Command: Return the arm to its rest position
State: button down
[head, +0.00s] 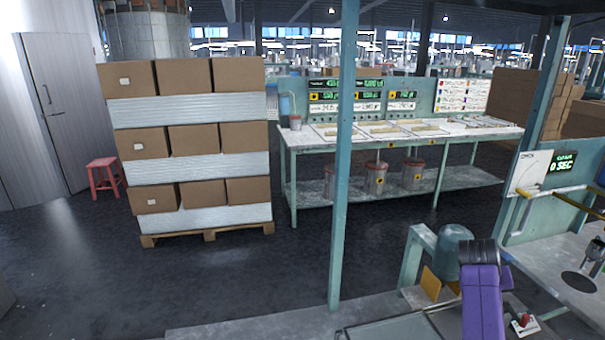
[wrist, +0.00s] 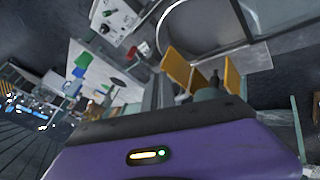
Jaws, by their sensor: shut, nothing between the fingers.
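My arm's purple link (head: 482,300) stands at the lower right of the head view, with a black joint at its top. It is in front of the bench with the green machine housing. In the wrist view, my gripper (wrist: 158,92) shows as grey fingers close together beyond the purple wrist casing (wrist: 190,150). It is shut, and nothing shows between the fingers. The wrist view is tilted. I cannot clearly make out the gripper in the head view.
Yellow plates (wrist: 178,68) and a bench lie beyond the fingers. A teal post (head: 346,150) stands mid-view. A pallet of boxes (head: 190,140) and a long worktable (head: 470,137) stand behind. A small box with a red knob (head: 524,324) is right of my arm.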

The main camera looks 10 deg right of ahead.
jog(key=w+d+r+t+h, duration=0.1)
jog(key=w+r+t+h, duration=0.1)
jog(key=w+r+t, duration=0.3)
jog(key=s+a+f+n+t+y+b, duration=0.25)
jog(key=s+a+t, duration=0.25)
jog(key=s+a, duration=0.55)
jog(key=s+a+f+n+t+y+b, duration=0.1)
jog(key=s+a+f+n+t, duration=0.15)
jog(key=s+a+t, duration=0.75)
jog(key=s+a+g+y+b, duration=0.2)
jog(key=s+a+g, duration=0.1)
jog(key=s+a, duration=0.7)
jog(key=s+a+f+g+y+b, duration=0.1)
jog(key=s+a+g+y+b, duration=0.1)
jog(key=s+a, duration=0.8)
jog(key=s+g+y, duration=0.1)
jog(key=s+g, duration=0.1)
jog(key=s, duration=0.4)
jog(key=shift+s+f+n+y, duration=0.2)
jog(key=shift+n+y, duration=0.15)
jog(key=shift+n, duration=0.05)
jog(key=shift+d, duration=0.1)
